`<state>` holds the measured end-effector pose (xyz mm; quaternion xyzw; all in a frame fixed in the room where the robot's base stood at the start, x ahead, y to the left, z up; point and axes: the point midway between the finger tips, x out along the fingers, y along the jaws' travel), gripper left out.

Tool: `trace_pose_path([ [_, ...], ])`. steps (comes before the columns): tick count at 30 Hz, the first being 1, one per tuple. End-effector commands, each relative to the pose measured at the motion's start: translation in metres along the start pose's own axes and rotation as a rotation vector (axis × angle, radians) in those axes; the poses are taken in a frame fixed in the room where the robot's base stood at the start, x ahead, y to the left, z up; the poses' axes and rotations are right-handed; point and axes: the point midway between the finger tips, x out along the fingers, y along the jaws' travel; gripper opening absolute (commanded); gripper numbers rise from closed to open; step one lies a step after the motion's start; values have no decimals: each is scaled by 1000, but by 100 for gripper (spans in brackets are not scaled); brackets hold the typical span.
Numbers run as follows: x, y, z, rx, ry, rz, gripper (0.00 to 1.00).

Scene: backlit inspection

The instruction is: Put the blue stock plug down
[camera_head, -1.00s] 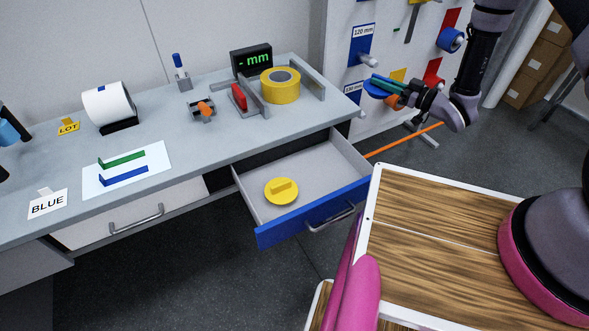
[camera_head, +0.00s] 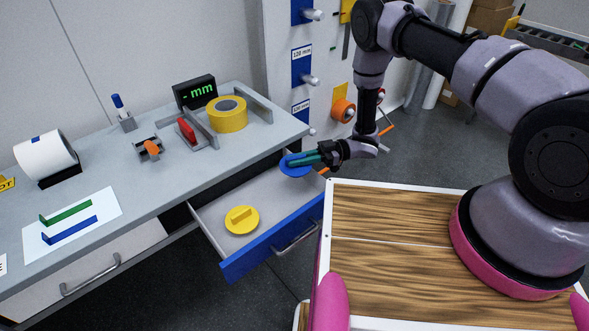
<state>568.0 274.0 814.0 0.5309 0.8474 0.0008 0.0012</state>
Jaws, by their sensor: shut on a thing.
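The blue stock plug (camera_head: 292,168) is a flat blue disc. My gripper (camera_head: 313,158) is shut on it and holds it in the air, over the right back part of the open drawer in the picture. The fingers hide part of the plug. The open drawer (camera_head: 270,247) has a blue front and a pale inside. A yellow plug (camera_head: 241,219) with a raised bar lies on the drawer floor, to the left of my gripper. The drawer floor between the yellow plug and my gripper is bare.
The grey bench (camera_head: 180,179) stands above and left of the drawer. On it are a yellow roll (camera_head: 227,114), a gauge display (camera_head: 194,92) and a white roll (camera_head: 46,154). A panel with pegs (camera_head: 317,78) stands behind. My wooden deck is right of the drawer.

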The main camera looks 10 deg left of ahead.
Motion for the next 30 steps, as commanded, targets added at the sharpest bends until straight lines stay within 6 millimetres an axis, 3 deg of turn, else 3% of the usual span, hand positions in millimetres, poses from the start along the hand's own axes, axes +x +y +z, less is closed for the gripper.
trace_pose_path([
  [6,0,-1,32,1,-1,-1,0],
  [29,0,0,44,-1,0,0,0],
  [30,0,0,44,0,0,0,29],
])
